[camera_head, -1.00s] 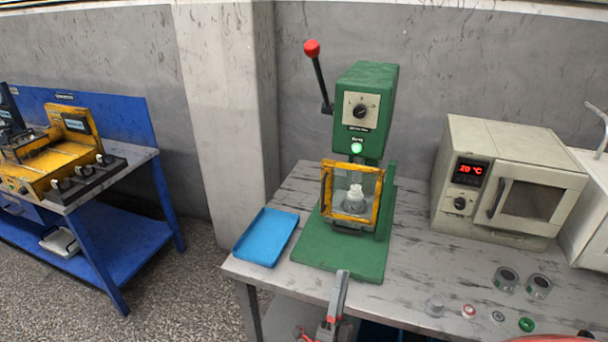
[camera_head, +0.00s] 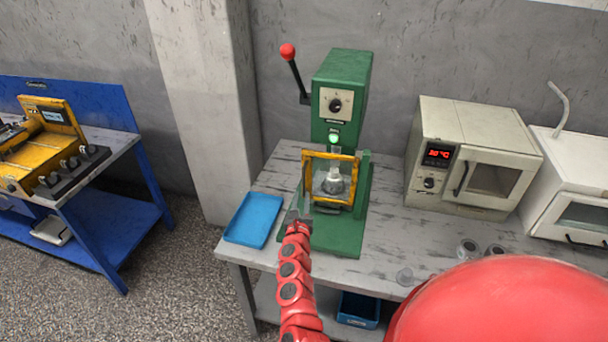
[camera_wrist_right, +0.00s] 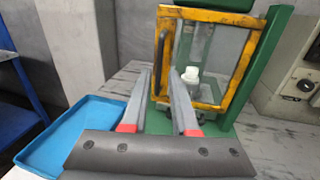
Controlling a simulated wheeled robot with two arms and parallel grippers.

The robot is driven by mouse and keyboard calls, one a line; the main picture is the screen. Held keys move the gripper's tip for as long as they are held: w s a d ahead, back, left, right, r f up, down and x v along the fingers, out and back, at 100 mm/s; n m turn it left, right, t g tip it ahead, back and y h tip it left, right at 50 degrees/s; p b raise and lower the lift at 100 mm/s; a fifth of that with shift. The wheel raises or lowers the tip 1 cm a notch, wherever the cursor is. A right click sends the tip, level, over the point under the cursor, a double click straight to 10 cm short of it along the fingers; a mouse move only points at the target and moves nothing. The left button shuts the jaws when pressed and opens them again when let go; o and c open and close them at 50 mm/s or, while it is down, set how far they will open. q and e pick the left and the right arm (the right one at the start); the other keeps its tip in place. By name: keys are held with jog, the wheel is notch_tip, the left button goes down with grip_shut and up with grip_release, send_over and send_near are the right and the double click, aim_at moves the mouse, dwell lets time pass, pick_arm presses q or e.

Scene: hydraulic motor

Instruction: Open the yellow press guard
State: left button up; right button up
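The yellow press guard (camera_head: 334,205) is a yellow frame with clear panes on the green press (camera_head: 341,85). It stands shut across the front of the press. In the right wrist view the guard (camera_wrist_right: 212,105) has a dark upright handle (camera_wrist_right: 163,52) on its left side. A pale, white-topped part (camera_wrist_right: 191,83) shows behind the pane. My right gripper (camera_head: 297,214) is just in front of the guard's lower left side. In its wrist view the fingers (camera_wrist_right: 160,73) are apart with nothing between them, pointing at the guard near the handle. My left gripper is not in view.
A blue tray (camera_head: 253,219) lies left of the press. A beige oven (camera_head: 465,160) stands to the right, with a white cabinet (camera_head: 580,190) beyond it. The press has a red-knobbed lever (camera_head: 288,51) at its upper left. Small round parts (camera_head: 467,249) lie at the right front.

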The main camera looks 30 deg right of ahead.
aim_at(304, 177)
jog(key=shift+b+x, duration=1.05)
jog(key=shift+x, duration=4.45)
grip_shut()
